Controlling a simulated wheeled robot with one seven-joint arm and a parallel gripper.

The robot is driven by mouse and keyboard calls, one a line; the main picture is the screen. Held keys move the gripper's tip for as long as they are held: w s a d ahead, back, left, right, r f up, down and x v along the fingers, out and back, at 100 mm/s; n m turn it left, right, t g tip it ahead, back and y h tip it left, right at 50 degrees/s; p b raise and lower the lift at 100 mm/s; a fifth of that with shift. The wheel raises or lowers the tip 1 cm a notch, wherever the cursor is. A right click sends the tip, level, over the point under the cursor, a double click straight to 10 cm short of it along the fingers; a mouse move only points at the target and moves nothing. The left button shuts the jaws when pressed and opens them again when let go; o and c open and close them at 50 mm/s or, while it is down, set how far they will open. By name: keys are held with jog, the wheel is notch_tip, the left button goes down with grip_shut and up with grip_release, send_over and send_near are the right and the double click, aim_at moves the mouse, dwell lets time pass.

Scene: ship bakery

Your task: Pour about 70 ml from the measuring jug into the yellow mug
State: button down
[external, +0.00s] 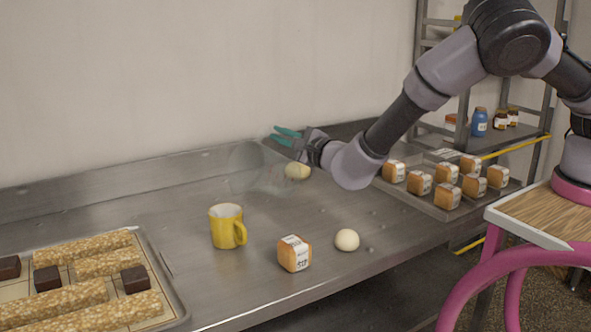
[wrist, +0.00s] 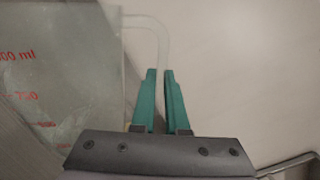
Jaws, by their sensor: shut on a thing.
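The clear measuring jug (external: 248,162) hangs above the counter, up and to the right of the mug in the external view. It is faint there and looks tilted, but its exact angle and contents are hard to tell. In the wrist view the jug (wrist: 60,75) fills the left side, with red scale marks. My gripper (external: 287,135), with green fingers, is shut on the jug's clear handle; its fingertips (wrist: 158,75) show in the wrist view. The yellow mug (external: 226,227) stands upright on the counter, handle to the right. Its inside is mostly hidden. No stream shows.
A wrapped loaf (external: 294,253) and a dough ball (external: 347,240) sit right of the mug; another dough ball (external: 298,171) lies behind, near the jug. A pastry tray (external: 172,300) is front left. A tray of wrapped loaves (external: 432,208) is at right. A wall runs behind.

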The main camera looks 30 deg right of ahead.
jog(key=shift+s+a+r+n, duration=0.1)
jog(key=shift+a+r+n, duration=0.4)
jog(key=shift+r, duration=0.1)
jog(key=shift+a+r, duration=0.15)
jog(key=shift+r, duration=0.05)
jog(key=shift+s+a+r+n, duration=0.15)
jog(key=shift+a+r+n, duration=0.4)
jog(key=shift+n, duration=0.15)
jog(key=shift+s+a+r+n, duration=0.2)
jog(key=shift+a+n, duration=0.1)
jog(key=shift+a, duration=0.15)
jog(key=shift+a+r+n, duration=0.25)
jog(key=shift+a+n, duration=0.05)
jog(key=shift+a, duration=0.2)
dwell(0.5)
jog(key=shift+s+a+r, duration=0.1)
jog(key=shift+a+r, duration=0.15)
jog(key=shift+a, duration=0.05)
dwell(0.8)
jog(key=shift+d, duration=0.1)
jog(key=d+f+m, duration=0.1)
jog(key=d+f, duration=0.1)
jog(key=w+d+f+m, duration=0.1)
jog(key=d+f+m, duration=0.1)
jog(key=d, duration=0.1)
jog(key=shift+w+d+f+m, duration=0.1)
jog(key=shift+d+f+m, duration=0.3)
jog(key=shift+f+m, duration=0.25)
